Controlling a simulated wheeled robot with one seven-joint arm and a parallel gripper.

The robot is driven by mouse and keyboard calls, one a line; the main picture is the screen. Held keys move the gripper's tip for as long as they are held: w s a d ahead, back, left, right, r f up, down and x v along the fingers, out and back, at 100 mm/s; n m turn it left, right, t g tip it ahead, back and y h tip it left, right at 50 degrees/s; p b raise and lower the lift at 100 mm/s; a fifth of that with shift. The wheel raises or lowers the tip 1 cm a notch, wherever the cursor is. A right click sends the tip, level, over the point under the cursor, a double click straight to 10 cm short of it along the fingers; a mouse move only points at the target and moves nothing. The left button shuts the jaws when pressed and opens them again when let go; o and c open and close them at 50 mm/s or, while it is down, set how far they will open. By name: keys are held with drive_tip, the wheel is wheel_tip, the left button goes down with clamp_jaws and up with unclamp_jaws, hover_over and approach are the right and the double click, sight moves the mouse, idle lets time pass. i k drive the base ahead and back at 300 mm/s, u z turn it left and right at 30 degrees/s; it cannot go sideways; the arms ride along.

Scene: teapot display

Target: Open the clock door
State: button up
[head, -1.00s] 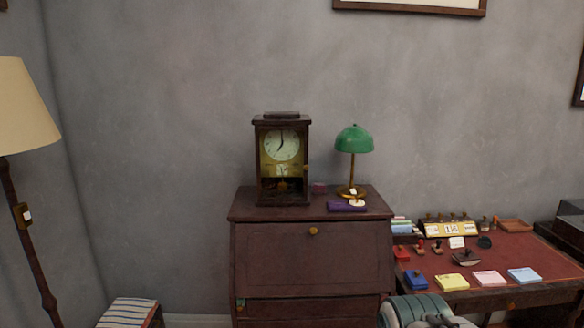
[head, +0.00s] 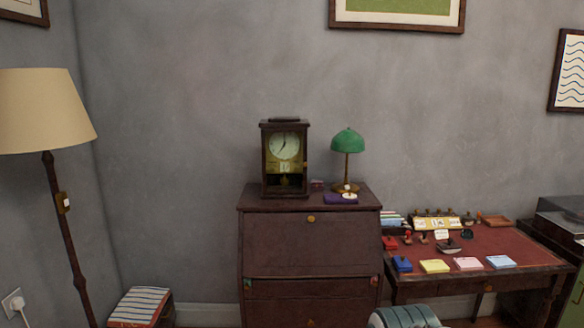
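The clock (head: 285,125) is a dark wooden case standing upright on top of the brown bureau, left of the green lamp. It has a pale round dial and a small pendulum low inside. Its glazed front door (head: 285,180) faces me and looks closed. A small light knob or catch seems to be on the right side of the frame, too small to tell. My gripper is not in the head view.
The brown bureau (head: 310,245) carries the clock, a green lamp (head: 347,141) and a purple item (head: 340,199). A red-topped desk (head: 505,243) stands right. A rounded teal object (head: 404,317) is at the bottom edge. A floor lamp (head: 45,112) and striped stool (head: 140,305) stand left.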

sight(265, 192)
drive_tip(key=u, duration=0.15)
drive_tip(key=i, duration=1.4)
drive_tip(key=z, duration=0.8)
